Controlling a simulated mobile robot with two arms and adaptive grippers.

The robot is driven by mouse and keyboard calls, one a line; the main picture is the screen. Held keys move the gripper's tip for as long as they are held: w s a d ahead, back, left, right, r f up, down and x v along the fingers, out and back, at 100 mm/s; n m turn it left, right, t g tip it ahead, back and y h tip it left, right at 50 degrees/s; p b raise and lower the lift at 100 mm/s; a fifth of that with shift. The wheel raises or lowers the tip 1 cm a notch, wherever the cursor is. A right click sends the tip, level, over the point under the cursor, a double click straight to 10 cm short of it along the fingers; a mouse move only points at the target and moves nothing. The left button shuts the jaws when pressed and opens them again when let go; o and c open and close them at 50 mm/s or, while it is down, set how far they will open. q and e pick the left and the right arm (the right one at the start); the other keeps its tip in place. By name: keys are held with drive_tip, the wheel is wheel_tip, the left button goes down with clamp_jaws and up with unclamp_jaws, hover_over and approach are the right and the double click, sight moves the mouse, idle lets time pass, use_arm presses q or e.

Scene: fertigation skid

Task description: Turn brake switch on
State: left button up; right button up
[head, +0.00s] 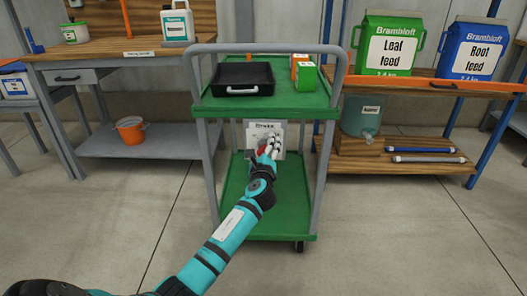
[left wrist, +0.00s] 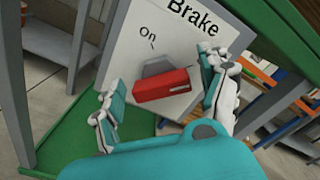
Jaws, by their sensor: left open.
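The brake switch is a red lever (left wrist: 167,86) on a grey mount, set on a white panel (left wrist: 205,45) marked "Brake", with "On" at its upper left. In the head view the panel (head: 279,131) is upright under the green cart's top shelf. My left gripper (head: 269,150) is in front of the panel and partly hides the lever. In the left wrist view its open fingers stand on either side of the lever, with gaps visible. Whether a finger touches the panel I cannot tell. My right gripper is not in view.
The green cart (head: 232,103) has grey rails and carries a black tray (head: 243,74) and small green and orange boxes. Its lower shelf (head: 290,205) looks bare. Workbenches stand on both sides; large feed bags (head: 388,45) are on the right one. The floor in front is clear.

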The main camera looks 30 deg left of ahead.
use_arm(q)
drive_tip(key=c, duration=1.2)
